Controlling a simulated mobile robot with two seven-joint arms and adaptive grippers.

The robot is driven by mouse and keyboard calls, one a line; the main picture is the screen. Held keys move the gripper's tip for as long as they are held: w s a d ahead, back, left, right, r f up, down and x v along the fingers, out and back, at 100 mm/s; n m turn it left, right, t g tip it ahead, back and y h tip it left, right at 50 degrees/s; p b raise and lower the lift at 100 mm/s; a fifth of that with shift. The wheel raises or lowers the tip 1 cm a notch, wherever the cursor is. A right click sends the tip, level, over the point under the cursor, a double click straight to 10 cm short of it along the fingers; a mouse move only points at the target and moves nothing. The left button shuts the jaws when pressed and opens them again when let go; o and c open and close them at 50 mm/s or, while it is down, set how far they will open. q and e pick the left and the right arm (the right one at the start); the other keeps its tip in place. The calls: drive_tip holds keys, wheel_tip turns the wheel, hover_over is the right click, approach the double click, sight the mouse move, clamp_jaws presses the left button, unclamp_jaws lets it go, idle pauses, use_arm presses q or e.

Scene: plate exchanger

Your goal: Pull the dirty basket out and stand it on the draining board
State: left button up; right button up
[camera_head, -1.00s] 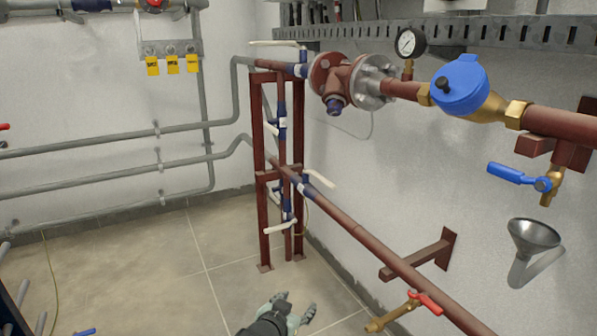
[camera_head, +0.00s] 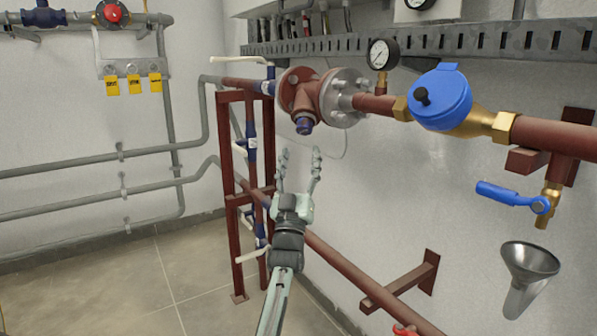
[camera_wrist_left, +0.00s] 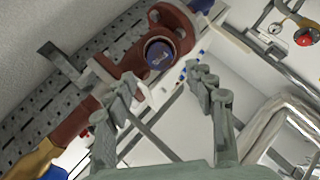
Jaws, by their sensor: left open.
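The red-brown strainer body (camera_head: 303,90) sits in the pipe run on the right wall, bolted to a grey flange. Its short branch points down and ends in a dark blue round part (camera_head: 304,126). In the left wrist view the strainer (camera_wrist_left: 175,22) shows this blue round end (camera_wrist_left: 159,54) facing me. I cannot tell whether it is a cap or the basket's end. My left gripper (camera_head: 300,165) is open and empty, fingers up, below the strainer and apart from it; its spread fingers also show in the left wrist view (camera_wrist_left: 163,92). No draining board can be made out for certain.
A shiny steel rimmed surface (camera_wrist_left: 283,128) shows at the right of the left wrist view. A blue-capped meter (camera_head: 441,98), pressure gauge (camera_head: 383,54), blue-handled valve (camera_head: 510,195) and steel funnel (camera_head: 529,264) are to the right. A red-brown frame (camera_head: 229,200) stands left of my gripper.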

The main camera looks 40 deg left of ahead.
sight(304, 131)
use_arm(q)
drive_tip(key=shift+x, duration=3.55)
use_arm(e)
drive_tip(key=shift+w+a+f, duration=0.1)
drive_tip(key=shift+w+f, duration=0.15)
drive_tip(key=shift+f, duration=0.15)
use_arm(q)
drive_tip(key=c, duration=1.1)
drive_tip(key=shift+v, duration=2.5)
use_arm(e)
drive_tip(key=shift+s, duration=0.1)
use_arm(q)
drive_tip(key=shift+d, duration=0.1)
drive_tip(key=shift+v, duration=1.35)
use_arm(e)
drive_tip(key=shift+f, duration=0.15)
use_arm(q)
drive_tip(key=shift+f, duration=0.1)
